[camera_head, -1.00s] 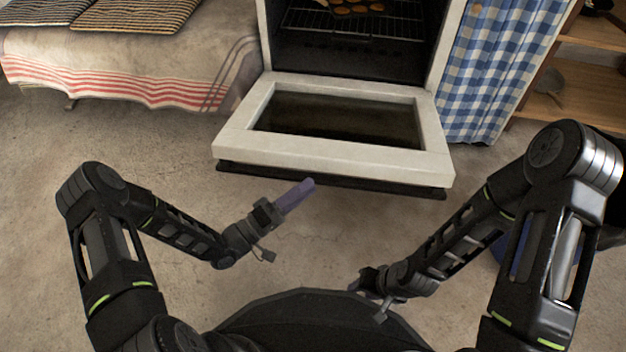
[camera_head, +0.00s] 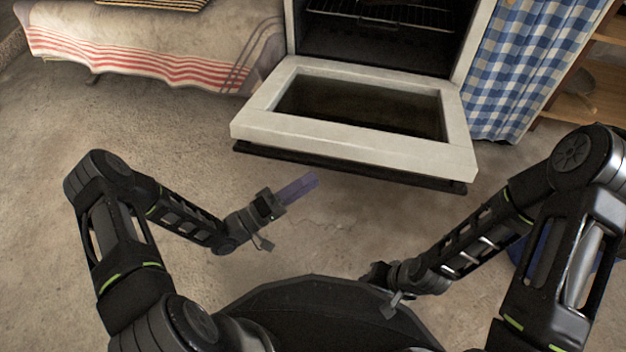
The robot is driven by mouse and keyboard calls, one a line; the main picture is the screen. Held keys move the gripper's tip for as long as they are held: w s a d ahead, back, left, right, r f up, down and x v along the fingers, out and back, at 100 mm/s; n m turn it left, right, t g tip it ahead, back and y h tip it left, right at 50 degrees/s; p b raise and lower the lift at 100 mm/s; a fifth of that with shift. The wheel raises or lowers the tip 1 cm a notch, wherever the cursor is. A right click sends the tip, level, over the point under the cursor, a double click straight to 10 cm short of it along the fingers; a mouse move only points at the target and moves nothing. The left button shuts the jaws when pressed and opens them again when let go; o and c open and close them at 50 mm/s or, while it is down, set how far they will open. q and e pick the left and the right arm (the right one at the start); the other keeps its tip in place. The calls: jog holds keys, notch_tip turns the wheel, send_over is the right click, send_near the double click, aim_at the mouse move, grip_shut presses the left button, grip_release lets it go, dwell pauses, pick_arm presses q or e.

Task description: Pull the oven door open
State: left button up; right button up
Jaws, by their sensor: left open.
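The white oven door (camera_head: 350,146) hangs folded down, roughly level, with a dark glass pane in its middle. A dark bar, which looks like its handle (camera_head: 345,167), runs along its near edge. The oven (camera_head: 380,40) behind it stands open, with a wire rack inside. My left gripper (camera_head: 312,180) is open, with purplish fingers, and is in front of the door's near edge, apart from the handle and holding nothing. My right gripper (camera_head: 374,275) is low at the centre, beside my base; its fingers are mostly hidden.
A cloth-covered bench or table (camera_head: 160,45) with a red-striped hem is at the left. A blue checked curtain (camera_head: 530,65) hangs right of the oven, beside wooden shelves (camera_head: 590,95). Bare floor (camera_head: 130,120) lies between me and the oven.

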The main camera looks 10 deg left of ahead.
pick_arm(q)
jog(key=a+f, duration=0.3)
jog(key=shift+s, duration=0.35)
dwell(0.7)
